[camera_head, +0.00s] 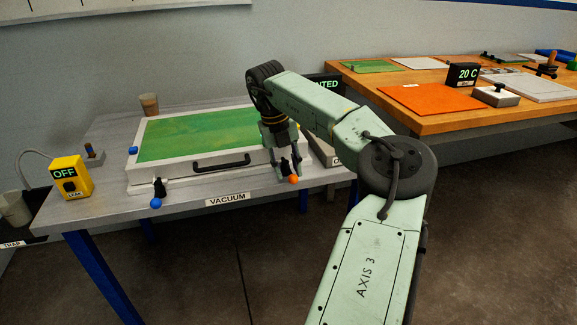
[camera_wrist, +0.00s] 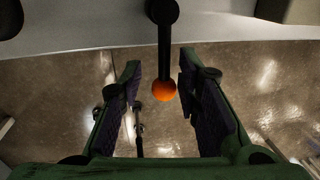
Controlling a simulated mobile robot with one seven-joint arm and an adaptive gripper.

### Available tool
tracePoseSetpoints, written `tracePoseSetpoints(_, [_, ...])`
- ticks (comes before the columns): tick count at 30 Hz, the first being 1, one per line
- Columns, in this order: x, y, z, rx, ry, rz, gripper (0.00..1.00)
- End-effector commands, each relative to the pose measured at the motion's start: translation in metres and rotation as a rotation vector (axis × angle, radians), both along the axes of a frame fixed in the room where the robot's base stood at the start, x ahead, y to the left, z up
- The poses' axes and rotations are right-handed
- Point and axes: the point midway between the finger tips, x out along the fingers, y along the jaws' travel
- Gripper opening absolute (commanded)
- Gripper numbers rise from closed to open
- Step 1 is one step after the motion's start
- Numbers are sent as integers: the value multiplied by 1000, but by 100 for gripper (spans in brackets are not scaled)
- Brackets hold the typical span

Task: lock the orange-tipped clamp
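The orange-tipped clamp (camera_head: 293,178) is at the front right corner of the vacuum box, at the table's front edge. In the wrist view its black lever (camera_wrist: 165,45) ends in an orange ball (camera_wrist: 164,91), which points toward my gripper. My gripper (camera_head: 284,172) is over the clamp in the head view. In the wrist view my gripper (camera_wrist: 161,85) is open, with one finger on each side of the ball and a gap between. The clamp's base is partly hidden by my gripper.
The vacuum box (camera_head: 172,182) has a green-topped lid with a black handle (camera_head: 221,163). A blue-tipped clamp (camera_head: 157,193) is at its front left. A yellow box reading OFF (camera_head: 71,178) stands at the left. A wooden table (camera_head: 440,122) is at the right. Open floor lies in front.

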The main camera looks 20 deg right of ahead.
Motion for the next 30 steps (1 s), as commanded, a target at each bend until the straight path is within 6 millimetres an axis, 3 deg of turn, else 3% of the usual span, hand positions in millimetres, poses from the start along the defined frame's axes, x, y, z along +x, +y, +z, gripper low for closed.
tracePoseSetpoints(8, [0, 0, 8, -3, -2, -2, 30])
tracePoseSetpoints(21, [2, 18, 91, -1, -4, 1, 30])
tracePoseSetpoints(30, [2, 24, 117, 0, 0, 1, 30])
